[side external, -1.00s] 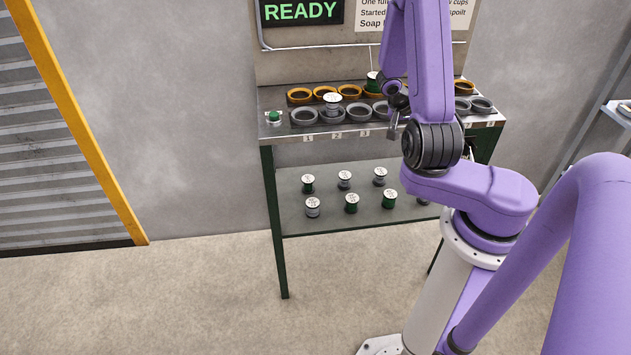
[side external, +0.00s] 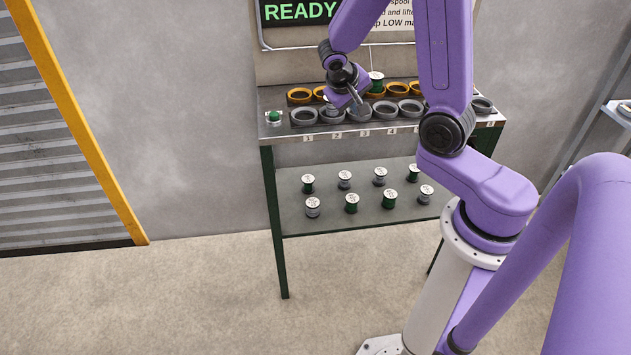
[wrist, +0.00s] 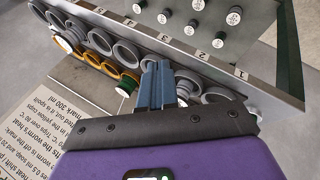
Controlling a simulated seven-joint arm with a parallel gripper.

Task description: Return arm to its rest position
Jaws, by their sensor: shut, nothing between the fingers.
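My gripper (side external: 352,103) is shut and empty. In the side external view it hangs just above the left half of the upper bench, over the front row of grey cups. In the wrist view its two blue-grey fingers (wrist: 157,84) are together, pointing at the cup rows. My arm is bent and reaches in from the right, away from any visible rest mark. A green spool (side external: 376,82) with a white top sits in the back orange row; it also shows in the wrist view (wrist: 127,84). The gripper hides part of the cups near it.
The bench (side external: 300,137) carries grey cups (side external: 303,116) in front and orange cups (side external: 299,95) behind. A green button (side external: 274,117) is at its left end. Several spools (side external: 351,203) stand on the lower shelf (side external: 295,224). A sign (side external: 300,12) reads READY. Floor at left is clear.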

